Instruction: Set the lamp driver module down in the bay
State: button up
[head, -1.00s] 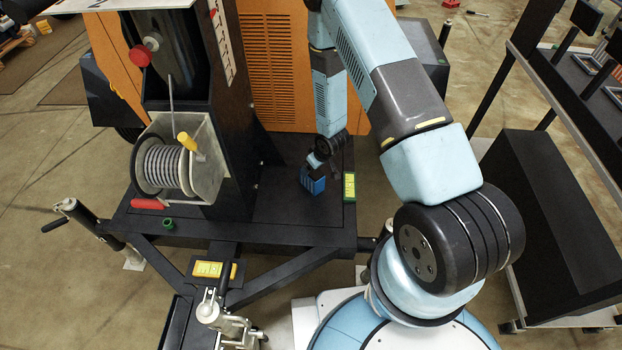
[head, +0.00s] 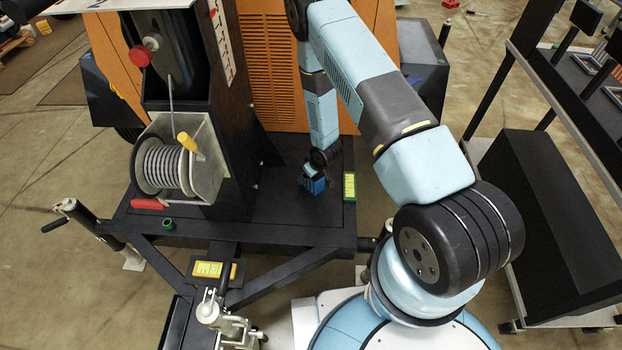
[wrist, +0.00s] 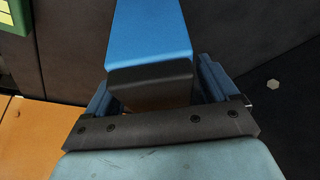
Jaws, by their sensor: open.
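The lamp driver module is a blue block with a dark end, seen large between my fingers in the wrist view (wrist: 150,35). In the head view the small blue patch (head: 316,185) on the black deck of the tower, beside a yellow label, appears to be the module, partly covered by my wrist. My gripper (wrist: 156,90) is open, with one blue finger on each side of the module. The wrist view does not show clearly whether either finger touches it. The bay's outline and the module's underside are hidden, so I cannot tell how it sits there.
The yellow label (head: 349,187) lies right of the module. The mast and cable reel (head: 163,167) stand to the left on the deck (head: 260,232). An orange louvred cabinet (head: 270,60) is behind. A black shelf unit (head: 545,215) stands at the right.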

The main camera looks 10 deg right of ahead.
jog(key=shift+c, duration=0.4)
grip_shut()
jog(key=shift+r, duration=0.1)
